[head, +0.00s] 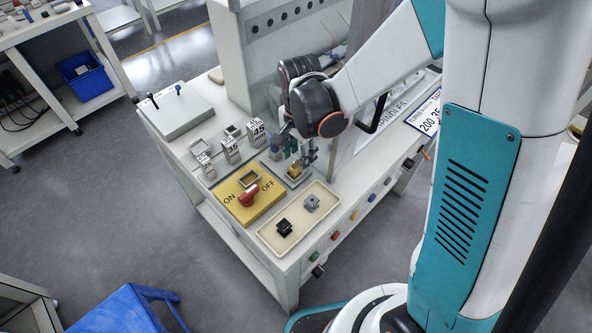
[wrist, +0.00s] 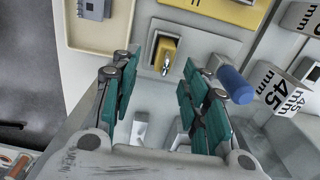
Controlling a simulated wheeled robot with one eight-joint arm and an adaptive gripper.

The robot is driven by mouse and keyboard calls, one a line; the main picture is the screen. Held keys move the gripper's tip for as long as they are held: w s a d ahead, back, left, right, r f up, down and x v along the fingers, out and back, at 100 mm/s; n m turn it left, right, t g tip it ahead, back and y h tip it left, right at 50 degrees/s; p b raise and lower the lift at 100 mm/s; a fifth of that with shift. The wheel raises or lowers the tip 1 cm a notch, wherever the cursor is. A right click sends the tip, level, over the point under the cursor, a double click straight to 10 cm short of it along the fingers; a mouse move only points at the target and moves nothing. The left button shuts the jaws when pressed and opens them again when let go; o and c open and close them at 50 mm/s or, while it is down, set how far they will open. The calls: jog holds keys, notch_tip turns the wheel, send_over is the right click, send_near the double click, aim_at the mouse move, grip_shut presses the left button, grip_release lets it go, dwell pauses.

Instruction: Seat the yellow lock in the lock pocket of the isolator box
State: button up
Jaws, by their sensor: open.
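The lock also shows small in the head view (head: 294,170), partly covered by my gripper. My gripper (wrist: 158,72) is open, with its teal fingers on either side of the lock's line and the lock just beyond the fingertips. I see no contact. The yellow isolator box (head: 237,213) has a red handle (head: 248,196) between ON and OFF. Its square lock pocket (head: 249,180) looks empty.
A cream tray (head: 265,236) holds a black block (head: 284,227) and a grey block (head: 311,203). Marked blocks (head: 231,150) stand behind the isolator box. A blue cylinder (wrist: 235,85) is close to the right finger. A tall cabinet (head: 270,45) stands at the back.

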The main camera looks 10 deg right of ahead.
aim_at(297, 164)
jog(key=f+b, duration=0.2)
jog(key=f, duration=0.3)
jog(key=shift+w+a+f+b, duration=0.15)
jog(key=shift+w+f+b, duration=0.1)
jog(key=shift+b, duration=0.15)
jog(key=shift+r, duration=0.15)
grip_shut()
